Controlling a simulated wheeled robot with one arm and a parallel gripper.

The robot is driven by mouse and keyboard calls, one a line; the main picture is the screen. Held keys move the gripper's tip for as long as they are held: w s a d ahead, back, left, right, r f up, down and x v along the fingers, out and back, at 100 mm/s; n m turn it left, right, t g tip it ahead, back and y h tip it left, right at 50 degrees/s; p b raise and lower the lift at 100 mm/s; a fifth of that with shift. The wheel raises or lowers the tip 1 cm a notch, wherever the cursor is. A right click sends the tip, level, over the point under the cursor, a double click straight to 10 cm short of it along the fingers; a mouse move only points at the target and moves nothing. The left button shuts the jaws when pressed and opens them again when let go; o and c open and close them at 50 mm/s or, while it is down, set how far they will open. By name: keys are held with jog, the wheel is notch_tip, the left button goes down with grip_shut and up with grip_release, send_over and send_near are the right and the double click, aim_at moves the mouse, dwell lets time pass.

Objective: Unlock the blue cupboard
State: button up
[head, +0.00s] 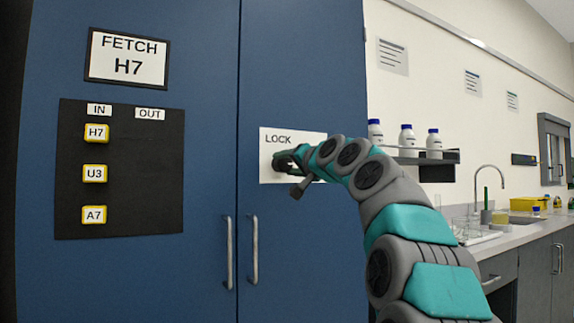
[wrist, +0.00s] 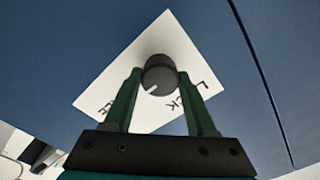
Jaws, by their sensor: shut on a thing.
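The blue cupboard (head: 200,60) stands close in front with both doors closed. A white plate (head: 267,170) marked LOCK is on its right door; the plate also shows tilted in the wrist view (wrist: 170,38). A dark round knob (wrist: 159,70) sits on the plate. A short white mark on the knob points to the lower left in the wrist view. My gripper (wrist: 160,82) is shut on the knob, one finger on each side. It also shows at the plate in the head view (head: 284,163). Other lettering on the plate is partly hidden by my fingers and arm.
Two vertical handles (head: 228,252) (head: 254,250) flank the door seam. The left door bears a FETCH H7 sign (head: 127,57) and a black IN/OUT board (head: 150,205) with tags H7, U3 and A7. A bottle shelf (head: 408,160) and sink counter (head: 520,235) are right.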

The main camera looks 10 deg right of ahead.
jog(key=o, duration=1.4)
jog(key=shift+b+v, duration=0.9)
jog(key=shift+v, duration=3)
